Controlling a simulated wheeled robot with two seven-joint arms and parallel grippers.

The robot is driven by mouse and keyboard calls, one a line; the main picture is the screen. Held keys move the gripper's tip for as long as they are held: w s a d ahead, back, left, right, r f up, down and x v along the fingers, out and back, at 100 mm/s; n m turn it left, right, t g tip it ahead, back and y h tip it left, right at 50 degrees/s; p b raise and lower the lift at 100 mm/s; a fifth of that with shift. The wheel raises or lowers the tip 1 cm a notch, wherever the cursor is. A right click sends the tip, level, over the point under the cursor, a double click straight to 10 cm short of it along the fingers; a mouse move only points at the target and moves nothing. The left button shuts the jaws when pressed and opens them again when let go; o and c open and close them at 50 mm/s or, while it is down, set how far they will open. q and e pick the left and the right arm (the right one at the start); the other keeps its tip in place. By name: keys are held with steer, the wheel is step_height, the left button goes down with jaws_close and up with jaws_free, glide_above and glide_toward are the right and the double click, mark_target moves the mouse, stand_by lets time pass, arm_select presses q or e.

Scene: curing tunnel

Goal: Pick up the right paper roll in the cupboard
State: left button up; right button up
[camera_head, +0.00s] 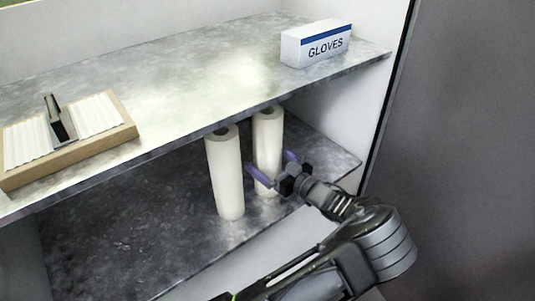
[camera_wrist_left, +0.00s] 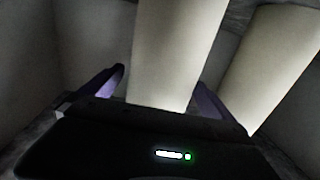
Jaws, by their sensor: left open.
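The right paper roll (camera_head: 268,135) stands upright on the cupboard's lower shelf, a white cylinder close under the upper shelf's front edge. My left gripper (camera_head: 272,165) is open at its lower half, with the purple fingers towards either side of it. In the left wrist view the right roll (camera_wrist_left: 180,50) shows between the two fingers of my left gripper (camera_wrist_left: 160,80). I cannot tell whether they touch it. The left paper roll (camera_head: 225,175) stands upright beside it, nearer the shelf's front; it also shows in the left wrist view (camera_wrist_left: 278,65), outside the fingers. My right gripper is not in view.
The upper shelf (camera_head: 190,85) lies above the rolls and carries a gloves box (camera_head: 316,46) and a wooden tray (camera_head: 128,131) with white contents. The lower shelf (camera_head: 120,230) is clear to the left. The cupboard's right wall (camera_head: 345,105) is close to my left gripper.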

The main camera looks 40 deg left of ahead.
arm_select(q)
steer(key=shift+r, duration=0.1)
steer(key=c, duration=2.2)
